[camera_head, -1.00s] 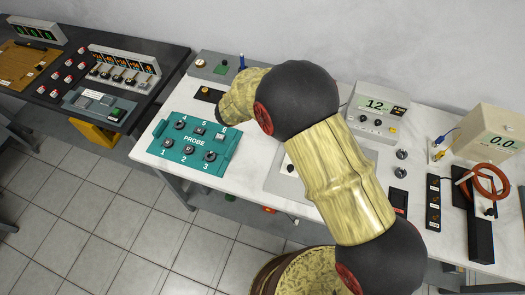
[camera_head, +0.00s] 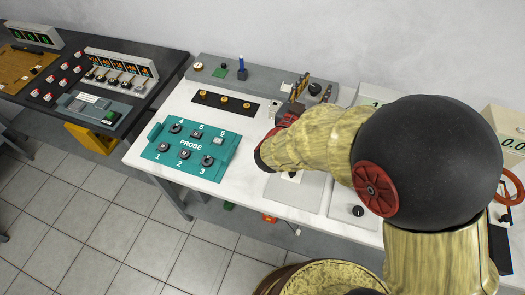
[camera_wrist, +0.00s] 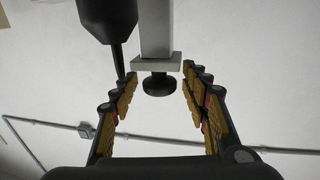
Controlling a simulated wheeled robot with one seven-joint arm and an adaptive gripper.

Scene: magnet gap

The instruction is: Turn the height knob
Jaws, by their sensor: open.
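In the wrist view a black round knob (camera_wrist: 158,86) sits at the end of a grey post with a square plate (camera_wrist: 155,61). My gripper (camera_wrist: 160,76) is open, with one padded finger on each side of the knob. Gaps show between the knob and both fingers. In the head view my gripper (camera_head: 300,90) is at the back of the white table, left of my large black arm joint. The knob cannot be clearly made out there. I cannot read any label on it.
A dark tapered cylinder (camera_wrist: 110,28) hangs close beside the post, near the left finger. A teal probe box (camera_head: 190,147) with several knobs lies on the table (camera_head: 148,172). A grey console (camera_head: 216,72) runs along the back. My arm hides much of the right side.

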